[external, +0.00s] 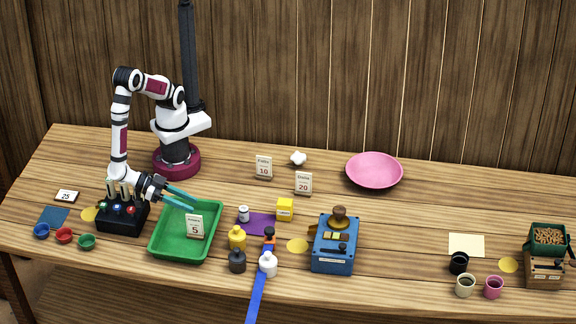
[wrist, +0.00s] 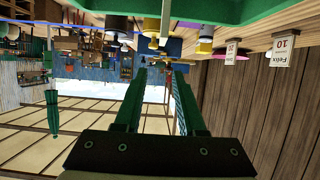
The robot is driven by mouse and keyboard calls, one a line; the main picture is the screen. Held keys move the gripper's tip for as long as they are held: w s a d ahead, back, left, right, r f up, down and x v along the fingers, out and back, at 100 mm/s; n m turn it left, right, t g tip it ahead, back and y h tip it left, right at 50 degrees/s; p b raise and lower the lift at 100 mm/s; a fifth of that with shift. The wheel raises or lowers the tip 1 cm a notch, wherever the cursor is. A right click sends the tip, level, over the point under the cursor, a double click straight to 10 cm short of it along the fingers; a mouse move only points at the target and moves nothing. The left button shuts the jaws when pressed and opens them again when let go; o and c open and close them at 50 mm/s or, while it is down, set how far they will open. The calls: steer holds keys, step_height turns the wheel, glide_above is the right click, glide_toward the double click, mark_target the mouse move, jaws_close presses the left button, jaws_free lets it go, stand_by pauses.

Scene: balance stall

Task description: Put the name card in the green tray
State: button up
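The green tray (external: 157,247) sits on the table in front of my arm. A white name card marked 5 (external: 194,226) stands upright inside it. Two more name cards stand behind, one marked 10 (external: 264,167) and one marked 20 (external: 303,183); the 10 card (wrist: 284,48) also shows at the right of the wrist view. My gripper (external: 193,203) is low over the tray's back part, pointing right. In the wrist view its two green fingers (wrist: 162,82) are apart with nothing between them.
A black box with levers (external: 122,218) stands left of the tray. A flat card marked 25 (external: 66,196) lies far left. The table's right middle is clear.

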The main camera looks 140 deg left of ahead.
step_height(320, 180, up, 2)
steer(key=shift+r, duration=0.25)
steer(key=w+d+r+m+h, duration=0.6)
steer(key=r+m+h, duration=0.2)
steer(key=h, duration=0.4)
steer(key=s+a+m+g+y, duration=0.4)
steer(key=s+a+g, duration=0.5)
steer(key=s+a, duration=1.3)
steer(key=s+m, duration=0.2)
steer(key=s, duration=0.2)
steer(key=shift+s+a+m+g, duration=0.25)
steer(key=shift+a+m+g, duration=0.05)
steer(key=shift+a+g, duration=0.1)
